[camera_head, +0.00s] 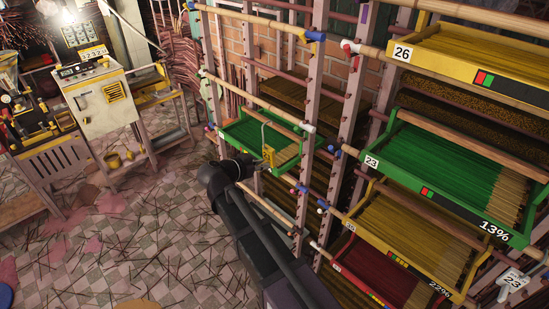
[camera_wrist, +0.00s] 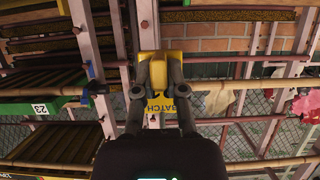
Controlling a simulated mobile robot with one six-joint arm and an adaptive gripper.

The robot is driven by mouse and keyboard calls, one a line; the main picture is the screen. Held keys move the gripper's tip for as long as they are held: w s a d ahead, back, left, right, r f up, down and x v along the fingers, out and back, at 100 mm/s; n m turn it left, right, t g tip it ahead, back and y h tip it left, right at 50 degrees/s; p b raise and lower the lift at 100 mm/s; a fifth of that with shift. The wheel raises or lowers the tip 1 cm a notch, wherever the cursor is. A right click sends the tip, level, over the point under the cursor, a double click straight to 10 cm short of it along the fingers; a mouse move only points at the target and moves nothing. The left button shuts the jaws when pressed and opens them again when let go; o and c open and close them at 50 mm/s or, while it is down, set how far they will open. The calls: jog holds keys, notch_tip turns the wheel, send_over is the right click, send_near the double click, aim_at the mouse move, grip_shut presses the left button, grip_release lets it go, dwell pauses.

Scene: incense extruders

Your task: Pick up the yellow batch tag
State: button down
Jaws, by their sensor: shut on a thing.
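The yellow batch tag (camera_wrist: 160,104) is between the two dark fingers of my gripper (camera_wrist: 158,66) in the wrist view. In the head view the small yellow tag (camera_head: 269,155) shows in front of the green tray (camera_head: 239,139) on the rack, just beyond the end of my dark arm. The fingers are hard to make out there. I cannot tell whether the tag touches the tray or rack.
Rack uprights (camera_head: 353,100) and wooden rails stand close around my gripper. Stacked trays fill the right, including a yellow tray (camera_head: 425,65) marked 26 and a green tray (camera_head: 375,174) marked 23. A control cabinet (camera_head: 103,100) stands at left. The littered tiled floor (camera_head: 140,240) is largely open.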

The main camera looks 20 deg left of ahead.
jog(key=shift+s+a+r, duration=0.1)
jog(key=shift+s+a, duration=0.1)
jog(key=shift+s, duration=0.4)
jog(key=shift+s+a+r, duration=0.1)
jog(key=shift+s+a, duration=0.05)
jog(key=shift+s, duration=0.4)
jog(key=shift+r, duration=0.15)
jog(key=shift+r+p, duration=1.1)
jog(key=shift+p, duration=0.25)
jog(key=s+a, duration=0.3)
jog(key=s, duration=0.5)
jog(key=shift+s+a, duration=0.15)
jog(key=shift+a, duration=0.05)
dwell(0.5)
